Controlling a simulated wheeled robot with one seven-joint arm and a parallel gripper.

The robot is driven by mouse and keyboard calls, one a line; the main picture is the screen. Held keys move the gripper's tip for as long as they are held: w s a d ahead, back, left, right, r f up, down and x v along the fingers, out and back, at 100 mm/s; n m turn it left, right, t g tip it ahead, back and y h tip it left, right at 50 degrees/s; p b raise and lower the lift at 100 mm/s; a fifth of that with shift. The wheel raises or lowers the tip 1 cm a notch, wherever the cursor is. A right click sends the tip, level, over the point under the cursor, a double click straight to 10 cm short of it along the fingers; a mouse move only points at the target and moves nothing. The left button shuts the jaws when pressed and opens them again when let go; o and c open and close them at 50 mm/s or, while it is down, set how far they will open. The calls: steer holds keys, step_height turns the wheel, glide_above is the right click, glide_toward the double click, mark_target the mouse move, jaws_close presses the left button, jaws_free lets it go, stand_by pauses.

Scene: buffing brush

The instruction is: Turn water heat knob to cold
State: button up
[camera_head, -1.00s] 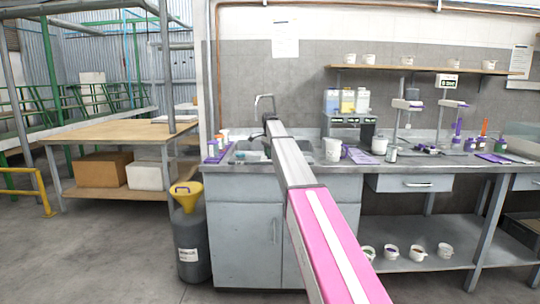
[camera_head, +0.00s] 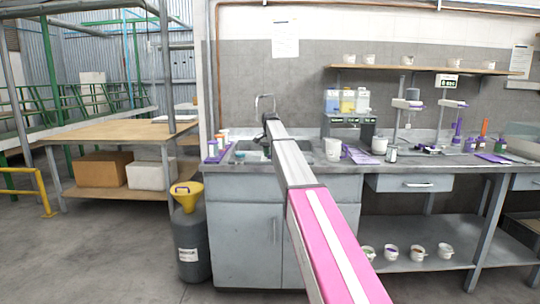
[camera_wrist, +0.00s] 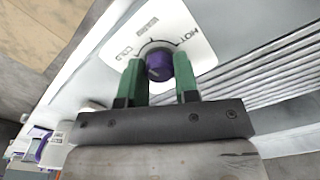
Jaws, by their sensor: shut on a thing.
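A round purple knob (camera_wrist: 158,66) sits on a white plate (camera_wrist: 182,24) in the wrist view. The plate is printed HOT on the right and COLD on the left, with a curved black line around the knob. The green fingers of my gripper (camera_wrist: 158,72) are on both sides of the knob and shut on it. The knob's pointer, if it has one, cannot be made out.
The counter (camera_head: 430,166) right of the sink holds a white jug (camera_head: 333,149), bottles and stands. Small purple-labelled containers (camera_head: 213,149) stand left of the sink. A dark drum with a yellow funnel (camera_head: 188,240) stands on the floor beside the cabinet.

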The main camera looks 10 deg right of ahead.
steer(key=n, duration=0.5)
steer(key=shift+n, duration=0.3)
stand_by(0.4)
steer(key=o, duration=0.9)
steer(key=shift+r, duration=0.1)
step_height(320, 180, up, 11)
steer(key=shift+f, duration=0.2)
